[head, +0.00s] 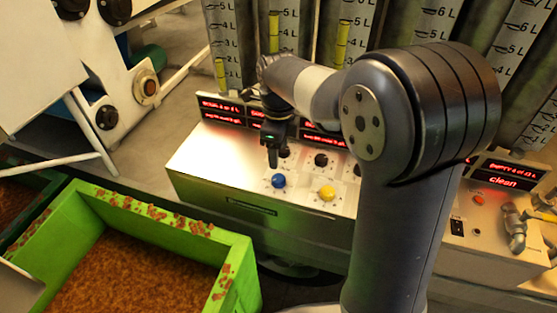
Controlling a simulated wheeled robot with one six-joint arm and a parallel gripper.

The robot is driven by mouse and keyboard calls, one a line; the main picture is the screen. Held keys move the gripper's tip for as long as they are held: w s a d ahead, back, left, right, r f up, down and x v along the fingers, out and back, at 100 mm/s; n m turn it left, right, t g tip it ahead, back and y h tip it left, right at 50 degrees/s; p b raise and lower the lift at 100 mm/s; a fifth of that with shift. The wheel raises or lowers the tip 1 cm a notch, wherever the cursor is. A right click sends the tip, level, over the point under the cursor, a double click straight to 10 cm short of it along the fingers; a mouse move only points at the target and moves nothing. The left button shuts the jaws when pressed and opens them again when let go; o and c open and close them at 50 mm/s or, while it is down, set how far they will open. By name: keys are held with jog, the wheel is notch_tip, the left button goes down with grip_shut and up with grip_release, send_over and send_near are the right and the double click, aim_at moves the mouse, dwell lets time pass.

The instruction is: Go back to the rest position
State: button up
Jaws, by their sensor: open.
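My gripper (272,158) hangs from my arm over the top of the white control panel (205,152), pointing down. It is a little above and behind a blue knob (279,181). Whether it touches the panel is hard to tell from this angle. Its jaws look small and dark here, and I see nothing held between them. A yellow knob (327,192) sits on the panel to the right of the blue one. My arm hides part of the panel on the right.
A green crate (236,270) with brown crumbly material stands at the lower left. Tall graduated columns (228,50) with yellow level bars rise behind the panel. Red-lit displays (222,110) line the panel's back. A brass-coloured valve (515,222) is at the far right.

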aim_at(278, 178)
jog(key=shift+r, duration=0.4)
notch_tip(278, 178, down, 11)
jog(key=shift+r, duration=0.2)
jog(key=shift+f+n, duration=0.15)
jog(key=shift+n, duration=0.15)
dwell(0.4)
